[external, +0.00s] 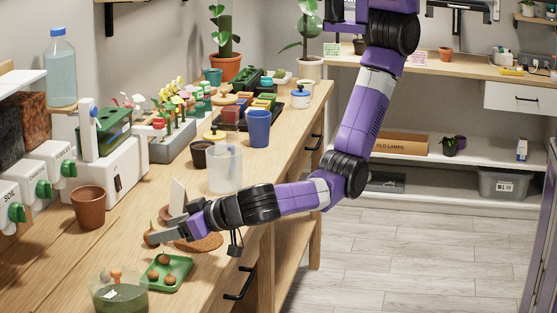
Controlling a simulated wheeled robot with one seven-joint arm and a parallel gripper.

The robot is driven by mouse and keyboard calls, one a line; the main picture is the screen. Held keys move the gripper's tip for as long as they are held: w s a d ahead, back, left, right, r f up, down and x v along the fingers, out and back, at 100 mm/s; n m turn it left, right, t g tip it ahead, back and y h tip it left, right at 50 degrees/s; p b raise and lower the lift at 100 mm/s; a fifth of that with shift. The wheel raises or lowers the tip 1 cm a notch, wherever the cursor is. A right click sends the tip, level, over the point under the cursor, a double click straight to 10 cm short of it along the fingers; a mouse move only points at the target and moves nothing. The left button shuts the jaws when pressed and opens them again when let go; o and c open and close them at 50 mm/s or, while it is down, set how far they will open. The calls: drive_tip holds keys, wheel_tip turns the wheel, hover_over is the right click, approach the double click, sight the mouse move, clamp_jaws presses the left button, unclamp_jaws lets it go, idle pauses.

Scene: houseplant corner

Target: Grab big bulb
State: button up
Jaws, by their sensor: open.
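My gripper (165,219) is low over the near part of the wooden bench, its fingers pointing left and spread apart. A brown rounded thing (150,238), which looks like the big bulb, shows at the fingertips, partly hidden by the lower finger. I cannot tell whether the finger touches it. A green tray (184,279) in front of the gripper holds several smaller brown bulbs (153,275).
A terracotta saucer (212,243) lies under my gripper. A terracotta pot (88,207) stands to the left, a clear container (225,168) behind, and a greenish clear tub (118,296) at the near edge.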

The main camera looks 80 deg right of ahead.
sight(156, 245)
drive_tip(key=x, duration=0.2)
drive_tip(key=d+p+x, duration=0.1)
drive_tip(key=x, duration=0.2)
drive_tip(key=shift+f, duration=0.1)
drive_tip(key=shift+w+f, duration=0.25)
drive_tip(key=shift+w, duration=0.15)
clamp_jaws()
drive_tip(key=shift+r, duration=0.1)
